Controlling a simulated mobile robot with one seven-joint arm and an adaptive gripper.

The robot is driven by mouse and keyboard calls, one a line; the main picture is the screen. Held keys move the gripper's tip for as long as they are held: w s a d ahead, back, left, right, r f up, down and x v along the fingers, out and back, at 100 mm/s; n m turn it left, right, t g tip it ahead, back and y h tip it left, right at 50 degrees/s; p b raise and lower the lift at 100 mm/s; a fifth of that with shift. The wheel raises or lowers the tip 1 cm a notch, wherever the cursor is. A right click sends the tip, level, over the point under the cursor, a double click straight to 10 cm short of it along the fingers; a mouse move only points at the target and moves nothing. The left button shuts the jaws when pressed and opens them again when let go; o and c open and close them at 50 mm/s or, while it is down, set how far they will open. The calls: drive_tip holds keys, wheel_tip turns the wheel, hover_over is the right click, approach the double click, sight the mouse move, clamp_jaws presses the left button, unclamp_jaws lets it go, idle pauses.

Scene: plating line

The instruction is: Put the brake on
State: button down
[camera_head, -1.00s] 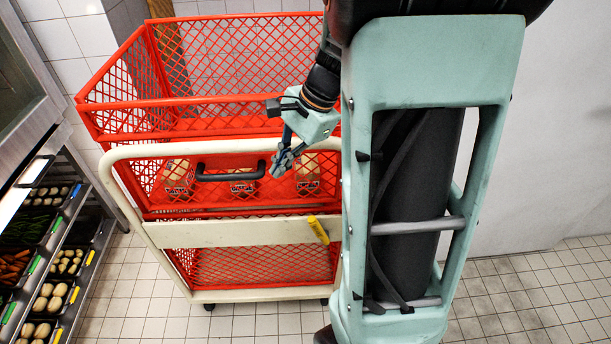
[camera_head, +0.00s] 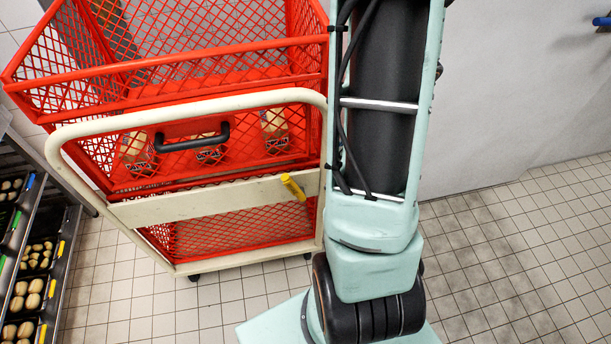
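The red mesh cart (camera_head: 165,73) with a cream push frame (camera_head: 190,107) stands left of my arm column. A short yellow lever (camera_head: 293,187), which looks like the brake, sticks up at a slant at the right end of the cream crossbar (camera_head: 215,201). A black handle (camera_head: 192,138) is on the cart's red front panel. My gripper is not in this view; my column stands just right of the cart and covers part of what lies behind it.
Several packaged items (camera_head: 275,128) sit behind the cart's mesh. Dark racks with vegetable trays (camera_head: 25,290) stand at the lower left. The tiled floor (camera_head: 520,260) on the right is clear, with a pale wall (camera_head: 500,110) behind it.

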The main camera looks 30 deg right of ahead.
sight(293, 184)
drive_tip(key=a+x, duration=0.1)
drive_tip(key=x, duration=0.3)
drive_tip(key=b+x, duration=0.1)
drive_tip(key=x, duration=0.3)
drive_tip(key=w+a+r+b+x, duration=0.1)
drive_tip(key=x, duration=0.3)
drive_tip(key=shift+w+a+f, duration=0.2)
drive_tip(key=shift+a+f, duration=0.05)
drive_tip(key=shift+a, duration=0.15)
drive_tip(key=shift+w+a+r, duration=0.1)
